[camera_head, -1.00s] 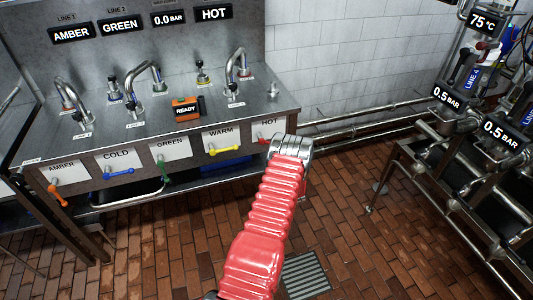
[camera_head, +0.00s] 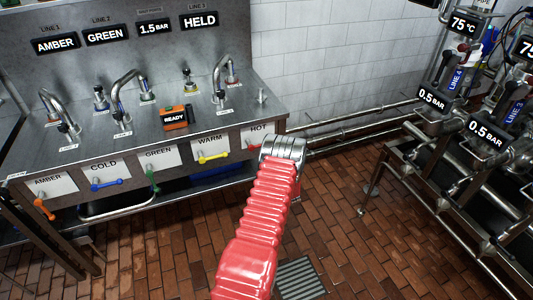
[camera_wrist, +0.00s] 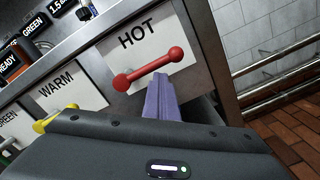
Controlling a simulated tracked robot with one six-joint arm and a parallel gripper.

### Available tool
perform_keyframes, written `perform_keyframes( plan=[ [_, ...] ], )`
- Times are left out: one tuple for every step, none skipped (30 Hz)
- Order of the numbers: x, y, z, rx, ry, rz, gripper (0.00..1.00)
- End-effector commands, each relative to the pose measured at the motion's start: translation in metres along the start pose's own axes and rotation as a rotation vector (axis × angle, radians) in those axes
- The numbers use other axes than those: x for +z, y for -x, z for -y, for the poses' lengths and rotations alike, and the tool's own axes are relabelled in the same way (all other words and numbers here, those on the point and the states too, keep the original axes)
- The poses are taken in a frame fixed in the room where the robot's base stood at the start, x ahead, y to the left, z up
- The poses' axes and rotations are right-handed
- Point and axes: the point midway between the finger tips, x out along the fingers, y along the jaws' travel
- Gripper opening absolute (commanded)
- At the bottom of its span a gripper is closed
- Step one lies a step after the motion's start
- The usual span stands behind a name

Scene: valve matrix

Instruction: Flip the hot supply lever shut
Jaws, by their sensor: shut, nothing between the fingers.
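The hot supply lever (camera_wrist: 148,69) is a red bar with rounded ends on the white HOT card (camera_wrist: 136,48) in the wrist view. It lies parallel to the card's lettering, level across the panel. My gripper (camera_wrist: 158,84) is shut and empty, its purple fingers just below the lever's middle and right part. I cannot tell whether the tips touch the lever. In the head view my red-sleeved arm reaches the HOT card (camera_head: 258,131) and hides my fingers and most of the lever.
The yellow WARM lever (camera_head: 213,157) and blue COLD lever (camera_head: 107,184) sit left on the same panel. An orange READY box (camera_head: 174,117) stands on the counter. Readouts show 1.5 BAR (camera_head: 155,28) and HELD (camera_head: 199,20). Pipes run along the wall at right.

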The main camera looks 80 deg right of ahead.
Motion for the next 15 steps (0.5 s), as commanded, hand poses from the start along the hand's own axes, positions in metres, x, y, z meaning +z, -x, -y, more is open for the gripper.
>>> perform_keyframes(
  plan=[
    [0.007,-0.001,0.000,0.003,0.003,0.013,0.00],
    [0.008,-0.001,0.000,0.003,0.004,0.014,0.00],
    [0.008,-0.002,0.000,0.003,0.004,0.014,0.00],
    [0.008,-0.002,0.000,0.003,0.004,0.015,0.00],
    [0.009,-0.002,0.000,0.003,0.004,0.015,0.00],
    [0.009,-0.002,0.000,0.003,0.004,0.016,0.00],
    [0.009,-0.002,0.000,0.004,0.004,0.016,0.00],
    [0.009,-0.002,0.000,0.004,0.004,0.016,0.00],
    [0.008,-0.002,0.000,0.004,0.004,0.016,0.00],
    [0.007,-0.002,0.001,0.004,0.004,0.016,0.00],
    [0.006,-0.002,0.001,0.005,0.004,0.016,0.00],
    [0.004,-0.001,0.002,0.005,0.004,0.016,0.00],
    [0.003,-0.001,0.003,0.004,0.004,0.015,0.00],
    [0.000,-0.001,0.004,0.004,0.004,0.014,0.00],
    [-0.004,0.000,0.006,0.004,0.003,0.012,0.00]
  ],
)
